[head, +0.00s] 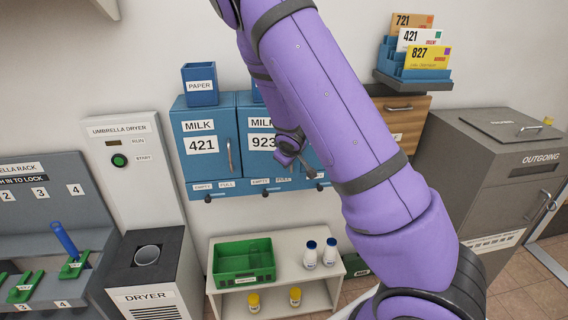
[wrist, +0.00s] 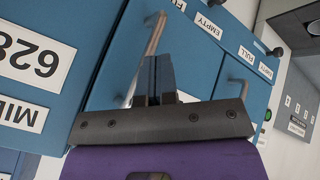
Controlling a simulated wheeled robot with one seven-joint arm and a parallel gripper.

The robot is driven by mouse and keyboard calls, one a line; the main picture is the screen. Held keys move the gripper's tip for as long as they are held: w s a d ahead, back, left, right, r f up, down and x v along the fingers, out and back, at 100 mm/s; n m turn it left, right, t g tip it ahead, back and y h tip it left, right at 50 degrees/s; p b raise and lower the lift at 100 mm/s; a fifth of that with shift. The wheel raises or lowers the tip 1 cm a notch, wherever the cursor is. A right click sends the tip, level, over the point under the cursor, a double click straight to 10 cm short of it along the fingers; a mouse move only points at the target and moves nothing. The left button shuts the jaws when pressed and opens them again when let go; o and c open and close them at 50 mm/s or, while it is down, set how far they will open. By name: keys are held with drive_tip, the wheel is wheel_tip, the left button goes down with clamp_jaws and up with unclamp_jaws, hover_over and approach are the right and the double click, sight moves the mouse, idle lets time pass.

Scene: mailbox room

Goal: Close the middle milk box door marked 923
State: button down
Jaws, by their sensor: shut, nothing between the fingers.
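The blue middle milk box door marked 923 (head: 262,158) shows in the head view between the 421 door and my arm. Its face looks roughly in line with the 421 door, but my gripper and arm hide its right edge, so I cannot tell whether a small gap remains. My gripper (head: 306,170) is at the right side of this door. In the wrist view, which is turned nearly upside down, my gripper (wrist: 160,82) is shut and empty, its fingertips beside a metal door handle (wrist: 148,52). I cannot tell whether they touch.
The 421 door (head: 205,168) is left of the middle one. A neighbouring door marked 628 (wrist: 72,32) fills the wrist view's left. Below stands a shelf (head: 292,262) with a green crate (head: 244,279) and bottles. A grey outgoing bin (head: 490,170) stands right.

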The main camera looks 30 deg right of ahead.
drive_tip(key=shift+w+d+n+y, duration=0.3)
drive_tip(key=shift+w+d+n, duration=0.1)
drive_tip(key=shift+w+d, duration=0.9)
drive_tip(key=shift+d, duration=0.15)
